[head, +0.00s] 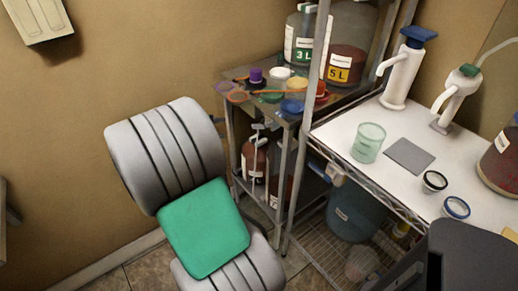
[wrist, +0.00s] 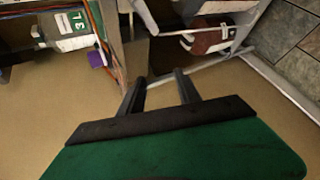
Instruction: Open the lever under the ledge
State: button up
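The white-topped ledge (head: 345,140) has a wire-shelf edge and stands at the right in the head view. Under its front edge is a small grey fitting (head: 335,174) with a dark part at its left; I cannot tell for sure whether this is the lever, or its position. My gripper (wrist: 159,78) shows in the wrist view with two dark fingers apart and nothing between them. In the head view my grey and green arm hangs left of the shelves, and the fingers are hidden. The lever is not clearly seen in the wrist view.
A blue bucket (head: 355,214) stands below the ledge. Two white pump dispensers (head: 402,75), a pale green cup (head: 368,143) and small jars stand on top. A dark metal rack (head: 245,82) with lids and bottles stands left of it. A metal post (head: 308,120) rises between.

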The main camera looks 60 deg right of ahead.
aim_at(256, 128)
jog(key=s+d+f+n+g+h+b, duration=0.1)
jog(key=s+d, duration=0.1)
jog(key=s+d+f+n+g+h+b, duration=0.1)
jog(key=s+d+f, duration=0.1)
jog(key=d, duration=0.1)
jog(key=s+d+f+n+h, duration=0.1)
jog(key=s+d+f, duration=0.1)
jog(key=d, duration=0.1)
jog(key=shift+s+d+f+g+b, duration=0.15)
jog(key=shift+s+f+g+b, duration=0.05)
jog(key=shift+s+g+b, duration=0.2)
jog(key=w+x, duration=0.1)
jog(key=x, duration=0.6)
jog(key=shift+s+d+r, duration=0.25)
jog(key=shift+s, duration=0.2)
grip_shut()
